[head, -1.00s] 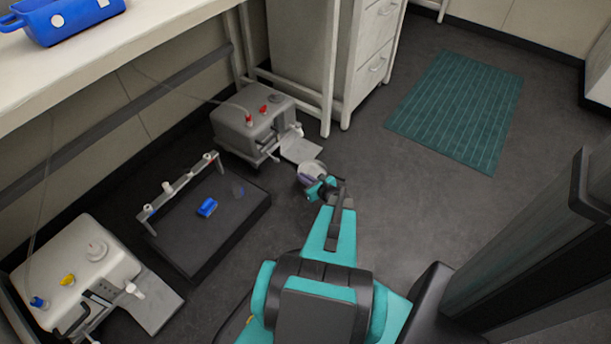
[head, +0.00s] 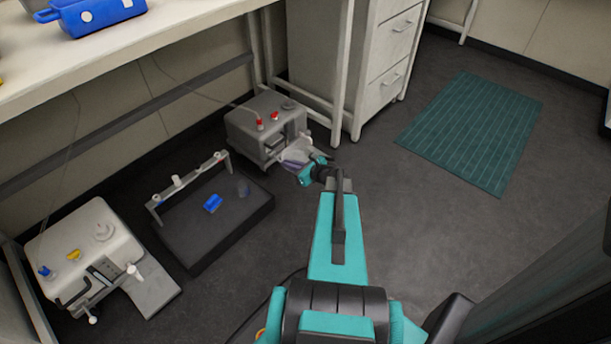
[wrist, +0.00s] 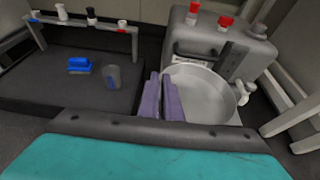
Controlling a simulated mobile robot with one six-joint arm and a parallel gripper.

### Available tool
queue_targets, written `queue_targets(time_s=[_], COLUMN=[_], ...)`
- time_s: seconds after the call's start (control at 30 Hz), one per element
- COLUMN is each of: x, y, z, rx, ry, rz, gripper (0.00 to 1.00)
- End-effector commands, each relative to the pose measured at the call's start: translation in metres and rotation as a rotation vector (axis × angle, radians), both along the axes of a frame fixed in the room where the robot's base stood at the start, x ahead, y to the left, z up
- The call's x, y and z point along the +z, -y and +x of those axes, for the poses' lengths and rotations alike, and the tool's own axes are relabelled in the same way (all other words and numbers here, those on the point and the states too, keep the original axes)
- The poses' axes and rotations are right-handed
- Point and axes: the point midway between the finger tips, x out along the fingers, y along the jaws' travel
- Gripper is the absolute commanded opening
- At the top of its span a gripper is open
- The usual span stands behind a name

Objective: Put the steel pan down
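The steel pan (wrist: 208,98) is a round, shallow, silver dish. In the wrist view it is just right of my gripper's purple fingers (wrist: 163,98), which are close together on its left rim. The pan is at the front of the grey bioreactor machine (wrist: 215,38), over its low plate, which the pan mostly hides. I cannot tell whether its base touches the plate. In the head view my gripper (head: 295,162) is at this machine's front (head: 265,128), and the pan is mostly hidden there.
Left of the pan is a black platform (head: 215,232) with a rail of caps, a blue block (head: 213,203) and a dark translucent cup (wrist: 112,78). A white machine (head: 85,245) stands further left. A bench leg (head: 340,95) and drawer cabinet (head: 385,60) are behind.

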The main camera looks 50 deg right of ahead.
Motion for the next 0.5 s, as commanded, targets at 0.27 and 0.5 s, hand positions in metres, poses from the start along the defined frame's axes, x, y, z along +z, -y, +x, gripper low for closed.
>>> queue_targets(time_s=[0.27,0.5], x=[0.074,0.133], y=[-0.057,-0.115], z=[0.052,0.086], rx=[0.16,0.297], ry=[0.003,0.001], rz=[-0.005,-0.005], gripper=[0.0,0.0])
